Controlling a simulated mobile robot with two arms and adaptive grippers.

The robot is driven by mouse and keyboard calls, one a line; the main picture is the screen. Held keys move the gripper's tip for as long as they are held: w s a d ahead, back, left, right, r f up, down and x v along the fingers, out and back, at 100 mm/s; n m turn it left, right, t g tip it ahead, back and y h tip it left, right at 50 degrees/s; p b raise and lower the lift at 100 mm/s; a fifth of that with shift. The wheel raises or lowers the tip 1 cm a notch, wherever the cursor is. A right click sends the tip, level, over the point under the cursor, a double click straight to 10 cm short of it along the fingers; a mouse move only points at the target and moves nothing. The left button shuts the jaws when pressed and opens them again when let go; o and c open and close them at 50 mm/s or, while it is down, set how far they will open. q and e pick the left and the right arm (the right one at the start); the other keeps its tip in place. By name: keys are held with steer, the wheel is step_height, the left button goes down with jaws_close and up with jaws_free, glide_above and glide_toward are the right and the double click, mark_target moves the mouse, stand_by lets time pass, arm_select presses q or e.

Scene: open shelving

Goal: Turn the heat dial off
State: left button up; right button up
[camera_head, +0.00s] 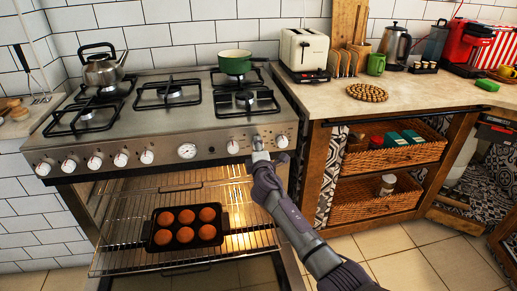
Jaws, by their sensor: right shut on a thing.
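The stove's front panel (205,140) carries a row of white dials and a round gauge (187,151). My right gripper (258,146) reaches up from the lower right and is shut on a heat dial, the middle one of the three right of the gauge. The gripper hides most of that dial, so its setting cannot be read. A free dial (233,147) is just left of the gripper and another (282,141) just right. My left gripper is not in view.
Below, the oven is open and lit, with a dark muffin tray (152,245) on the pulled-out rack (128,262). A green pot (235,62) and a kettle (102,70) stand on the hob. A toaster (304,50) and woven trivet (367,93) are on the right counter.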

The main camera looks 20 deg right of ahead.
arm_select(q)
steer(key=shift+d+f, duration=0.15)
arm_select(e)
steer(key=shift+f+n+t, duration=0.1)
steer(key=shift+n+t, duration=0.4)
steer(key=shift+n, duration=4.4)
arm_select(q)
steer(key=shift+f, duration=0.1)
arm_select(e)
steer(key=o, duration=1)
steer(key=shift+o, duration=0.7)
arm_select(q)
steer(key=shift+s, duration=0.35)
